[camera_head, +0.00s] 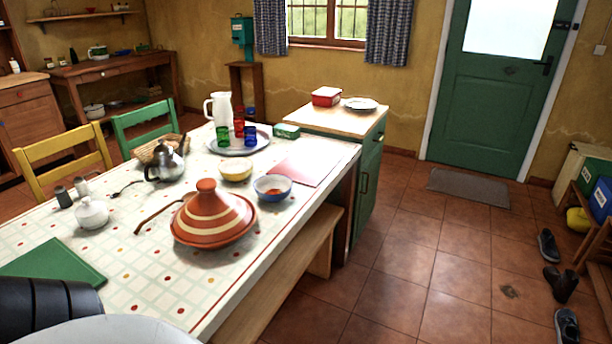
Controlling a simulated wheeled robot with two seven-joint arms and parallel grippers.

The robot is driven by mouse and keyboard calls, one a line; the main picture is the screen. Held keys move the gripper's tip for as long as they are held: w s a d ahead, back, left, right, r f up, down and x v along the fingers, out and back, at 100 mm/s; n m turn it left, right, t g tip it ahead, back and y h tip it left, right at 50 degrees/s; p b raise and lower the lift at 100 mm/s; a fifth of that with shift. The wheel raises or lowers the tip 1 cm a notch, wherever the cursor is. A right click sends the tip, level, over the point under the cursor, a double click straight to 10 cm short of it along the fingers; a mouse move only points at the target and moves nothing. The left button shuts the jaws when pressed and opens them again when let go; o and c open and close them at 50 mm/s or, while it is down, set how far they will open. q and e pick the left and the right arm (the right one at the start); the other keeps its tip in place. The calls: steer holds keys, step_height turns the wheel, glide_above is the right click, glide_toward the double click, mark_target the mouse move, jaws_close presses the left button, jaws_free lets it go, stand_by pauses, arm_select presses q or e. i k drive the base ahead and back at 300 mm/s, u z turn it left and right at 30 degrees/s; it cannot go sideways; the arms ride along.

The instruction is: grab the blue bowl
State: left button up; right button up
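The blue bowl (272,188) stands on the table with a white-tiled, dotted top (140,268). It has a blue outside and a pale rim, and something orange-red shows inside it. It is just behind and to the right of the striped orange tagine (213,218). A yellow bowl (235,172) stands behind it to the left. Neither of my grippers can be made out in the head view. A dark ribbed part and a pale rounded part, which look like mine, show at the lower left corner.
A tray (238,151) with coloured glasses and a white jug (219,107) is behind the bowls. A pinkish mat (301,168) lies right of them. A bench (283,283) runs along the table's right side. Floor at right is open, with shoes (560,284) at its edge.

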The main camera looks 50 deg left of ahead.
mark_target(274, 189)
steer(key=i, duration=1.4)
steer(key=u, duration=3.55)
